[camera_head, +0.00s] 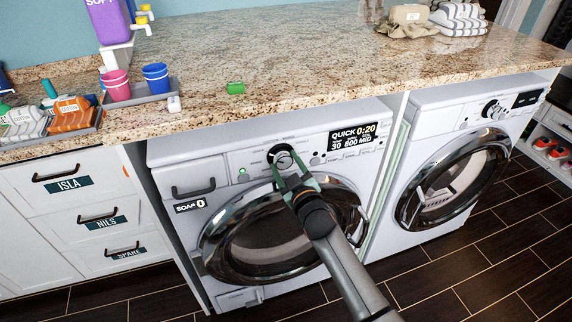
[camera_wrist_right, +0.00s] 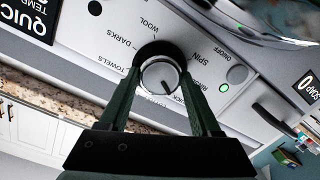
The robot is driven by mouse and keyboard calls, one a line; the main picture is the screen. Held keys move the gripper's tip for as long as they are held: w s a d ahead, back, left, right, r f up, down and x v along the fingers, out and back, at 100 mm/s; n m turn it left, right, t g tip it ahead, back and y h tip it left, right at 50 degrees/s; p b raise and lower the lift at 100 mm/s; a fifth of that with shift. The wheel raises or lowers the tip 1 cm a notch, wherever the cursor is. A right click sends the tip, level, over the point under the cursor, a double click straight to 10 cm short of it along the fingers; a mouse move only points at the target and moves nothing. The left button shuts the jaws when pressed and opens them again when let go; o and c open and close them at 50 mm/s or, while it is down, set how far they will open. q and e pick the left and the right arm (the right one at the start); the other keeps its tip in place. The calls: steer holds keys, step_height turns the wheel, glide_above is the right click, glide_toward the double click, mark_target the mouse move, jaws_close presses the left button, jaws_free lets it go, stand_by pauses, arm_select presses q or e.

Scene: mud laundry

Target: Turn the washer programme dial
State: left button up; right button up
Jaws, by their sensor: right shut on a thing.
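The washer (camera_head: 170,160) stands under the counter, its round door closed. Its programme dial (camera_head: 281,157) is a silver knob on a dark ring at the top middle of the front. In the right wrist view the dial (camera_wrist_right: 160,76) has labels around it, among them WOOL, DARKS, TOWELS and SPIN. My left gripper is not in view.
A second white machine (camera_head: 425,115) with a round door stands to the right. Labelled drawers (camera_head: 75,200) are at left.

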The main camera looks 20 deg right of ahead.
steer(key=o, duration=1.4)
steer(key=shift+s, duration=0.1)
steer(key=s, duration=1.2)
steer(key=shift+s+d+r, duration=0.15)
steer(key=shift+d+r, duration=0.15)
steer(key=shift+r, duration=0.1)
steer(key=s+f+m+g, duration=0.1)
steer(key=s+f+g, duration=0.1)
steer(key=s+f, duration=0.5)
steer(key=s+a+f+m+g+y, duration=0.1)
steer(key=s+f+g, duration=0.2)
steer(key=s+f, duration=0.4)
steer(key=s+f+m+g, duration=0.1)
steer(key=s+f+g, duration=0.2)
steer(key=s+f, duration=0.4)
steer(key=shift+s+a+f+m, duration=0.25)
steer(key=shift+s+a+m, duration=0.15)
